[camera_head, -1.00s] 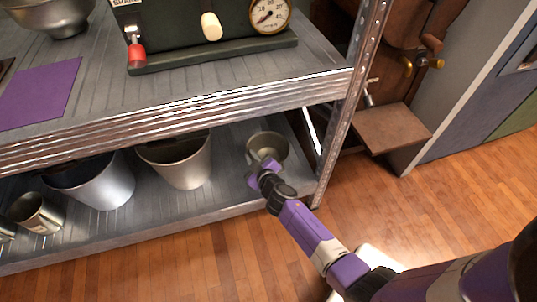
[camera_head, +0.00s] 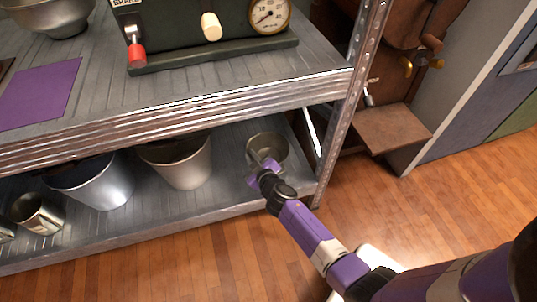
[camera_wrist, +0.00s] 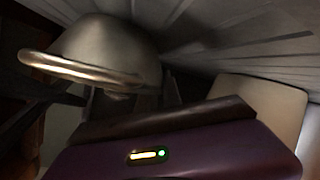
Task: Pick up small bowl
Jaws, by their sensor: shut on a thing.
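The small bowl (camera_head: 281,146), a round grey metal bowl, is at the right end of the lower shelf in the head view. My gripper (camera_head: 266,164) reaches in from the front and is shut on the bowl's near side. The wrist view shows the bowl (camera_wrist: 108,50) close up at the upper left, with its shiny rim facing the gripper's purple body. The fingertips and the exact contact are mostly hidden. I cannot tell whether the bowl is clear of the shelf.
A metal bucket (camera_head: 185,165) stands left of the bowl, with more metal containers further left. The upper shelf (camera_head: 200,85) overhangs from behind, and a perforated post (camera_head: 345,110) rises close on the right. The wooden floor (camera_head: 410,215) in front is open.

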